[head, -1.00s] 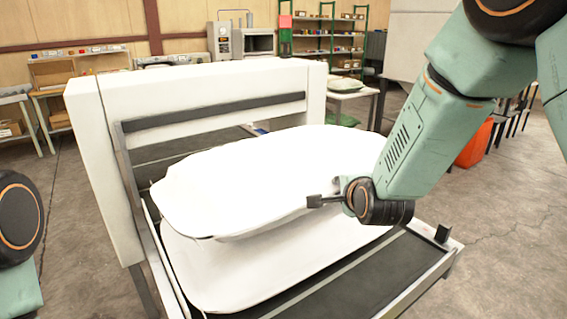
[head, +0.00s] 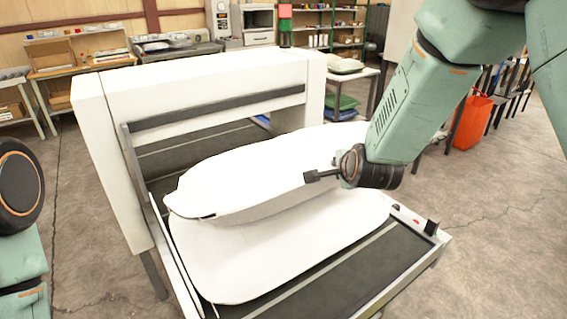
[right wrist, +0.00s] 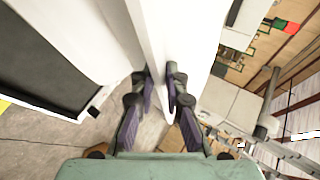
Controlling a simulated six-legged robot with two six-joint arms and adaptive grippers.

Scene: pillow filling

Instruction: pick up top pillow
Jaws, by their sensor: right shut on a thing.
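The top pillow (head: 250,178) is white and lies tilted above a second white pillow (head: 270,250), its near edge raised. The lower pillow lies flat on the dark conveyor bed of the machine. My right gripper (head: 325,175) is at the near right edge of the top pillow. In the right wrist view its fingers (right wrist: 160,88) are shut on the white edge of the top pillow (right wrist: 158,40). Of my left arm only dark and green links show at the left edge; its gripper is out of view.
The white machine housing (head: 200,92) arches over the conveyor (head: 345,280) behind the pillows. A side table (head: 350,76) with a pillow, an orange bag (head: 470,122) and shelves stand behind. The concrete floor at right is open.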

